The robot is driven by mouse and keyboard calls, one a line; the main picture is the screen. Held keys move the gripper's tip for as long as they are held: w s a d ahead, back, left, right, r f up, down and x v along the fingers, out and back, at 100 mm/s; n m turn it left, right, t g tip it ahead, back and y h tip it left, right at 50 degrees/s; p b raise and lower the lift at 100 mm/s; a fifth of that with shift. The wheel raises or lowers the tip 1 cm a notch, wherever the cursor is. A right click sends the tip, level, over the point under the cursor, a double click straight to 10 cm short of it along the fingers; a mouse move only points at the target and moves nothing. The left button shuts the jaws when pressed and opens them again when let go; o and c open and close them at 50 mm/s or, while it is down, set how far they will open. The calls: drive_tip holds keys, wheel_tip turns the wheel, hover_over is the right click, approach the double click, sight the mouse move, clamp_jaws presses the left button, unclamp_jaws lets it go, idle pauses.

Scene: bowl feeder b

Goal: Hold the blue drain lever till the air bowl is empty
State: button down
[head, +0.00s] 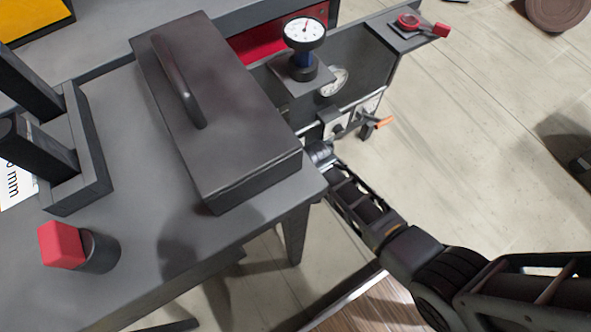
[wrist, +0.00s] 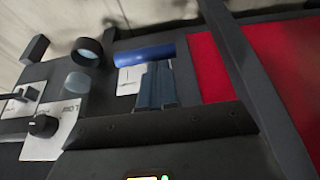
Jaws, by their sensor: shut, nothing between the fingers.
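In the wrist view a blue cylindrical bar (wrist: 145,55), which looks like the drain lever, lies across the panel just beyond my fingertips. My gripper (wrist: 155,72) is shut and empty, its fingers pointing at the bar's lower side; I cannot tell whether they touch it. In the head view my gripper (head: 318,150) is at the panel beside the table corner, its tips unclear, and the blue bar cannot be made out. I cannot identify the air bowl for certain; a round part with a pale blue face (wrist: 88,52) stands left of the bar.
A dark lidded box (head: 225,125) sits on the grey table (head: 150,275), close to my arm. A dial gauge (head: 305,33) and an orange-handled part (head: 383,122) are on the panel. A red handle (head: 438,30) is at its far end. A black knob (wrist: 43,125) is left.

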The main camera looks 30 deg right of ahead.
drive_tip(key=shift+s, duration=0.1)
idle(0.3)
drive_tip(key=shift+s+f+t+b, duration=0.3)
drive_tip(key=shift+f+t+b, duration=0.1)
drive_tip(key=s+f+t+b, duration=0.3)
drive_tip(key=f+t+b, duration=0.2)
drive_tip(key=f+b, duration=0.9)
drive_tip(key=shift+f, duration=0.7)
idle(5.1)
